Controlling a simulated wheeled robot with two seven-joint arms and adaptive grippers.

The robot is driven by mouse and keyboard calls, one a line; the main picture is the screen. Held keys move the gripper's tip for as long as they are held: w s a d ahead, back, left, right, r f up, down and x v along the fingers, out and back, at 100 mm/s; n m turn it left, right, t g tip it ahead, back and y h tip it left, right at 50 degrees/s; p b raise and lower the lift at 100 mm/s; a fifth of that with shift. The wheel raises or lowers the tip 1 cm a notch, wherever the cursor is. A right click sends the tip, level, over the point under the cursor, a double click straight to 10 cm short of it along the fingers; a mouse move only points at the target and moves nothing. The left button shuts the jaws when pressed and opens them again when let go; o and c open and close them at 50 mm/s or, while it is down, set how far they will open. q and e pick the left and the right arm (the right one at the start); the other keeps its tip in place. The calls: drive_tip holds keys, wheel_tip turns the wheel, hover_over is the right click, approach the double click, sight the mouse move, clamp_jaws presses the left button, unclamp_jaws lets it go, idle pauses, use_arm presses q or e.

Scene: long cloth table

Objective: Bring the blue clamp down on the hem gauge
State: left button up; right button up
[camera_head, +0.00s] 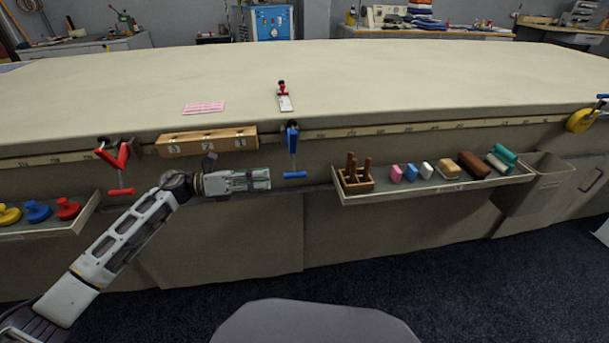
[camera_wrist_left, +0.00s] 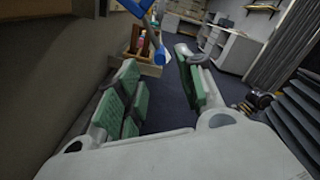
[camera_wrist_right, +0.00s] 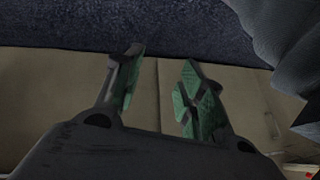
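The blue clamp (camera_head: 292,140) sits on the table's front edge, its arm hanging to a blue handle bar (camera_head: 294,174). My left gripper (camera_head: 266,179) is just left of that handle, pointing right, apart from it. In the left wrist view my left gripper (camera_wrist_left: 157,72) is open and empty, with the blue handle (camera_wrist_left: 161,56) beyond and between the fingertips. A small white plate with a red and black top (camera_head: 284,98) lies on the table behind the clamp; I cannot tell whether it is the hem gauge. In the right wrist view my right gripper (camera_wrist_right: 160,72) is open and empty.
A red clamp (camera_head: 118,160) and a numbered wooden block (camera_head: 207,141) are on the edge at left. A shelf (camera_head: 430,188) with several small items hangs right of the blue clamp. A pink card (camera_head: 204,107) lies on the mostly clear table (camera_head: 400,85).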

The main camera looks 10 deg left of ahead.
sight(297, 175)
use_arm(q)
drive_tip(key=b+x, duration=0.1)
drive_tip(key=x, duration=0.9)
drive_tip(key=shift+w+d+b, duration=0.1)
drive_tip(key=shift+d+b, duration=0.25)
drive_tip(key=shift+b, duration=0.05)
drive_tip(key=shift+x, duration=0.8)
use_arm(e)
drive_tip(key=shift+m+t+y, duration=0.3)
drive_tip(key=shift+t, duration=0.1)
drive_tip(key=f, duration=0.4)
drive_tip(key=shift+a+f, duration=0.2)
drive_tip(key=shift+a, duration=0.2)
use_arm(q)
clamp_jaws()
